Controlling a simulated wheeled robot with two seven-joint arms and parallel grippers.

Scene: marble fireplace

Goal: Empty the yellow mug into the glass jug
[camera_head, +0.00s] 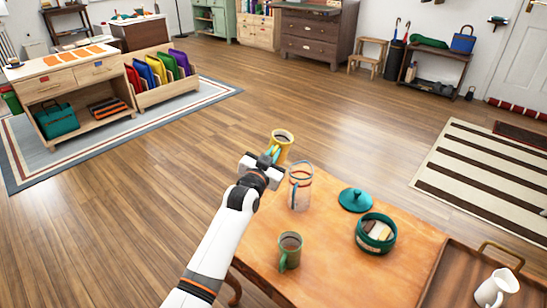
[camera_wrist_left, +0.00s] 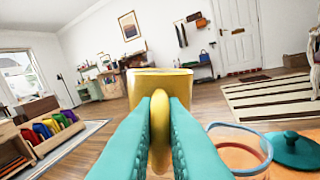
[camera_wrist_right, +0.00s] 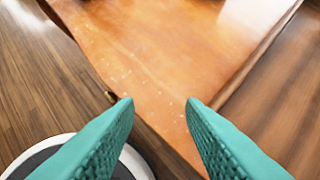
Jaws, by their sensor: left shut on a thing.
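The yellow mug (camera_head: 283,138) is upright with dark liquid inside, held in the air just behind and left of the glass jug in the head view. My left gripper (camera_head: 268,160) is shut on its handle; in the left wrist view the teal fingers pinch the handle of the mug (camera_wrist_left: 172,88). My right gripper (camera_wrist_right: 160,108) is open and empty near the table edge.
On the wooden table (camera_head: 335,270) stand a green mug with dark liquid (camera_head: 290,246), a teal pot with things inside (camera_head: 375,233) and its lid (camera_head: 356,200). A tray (camera_head: 455,280) at right holds a white pitcher (camera_head: 495,288).

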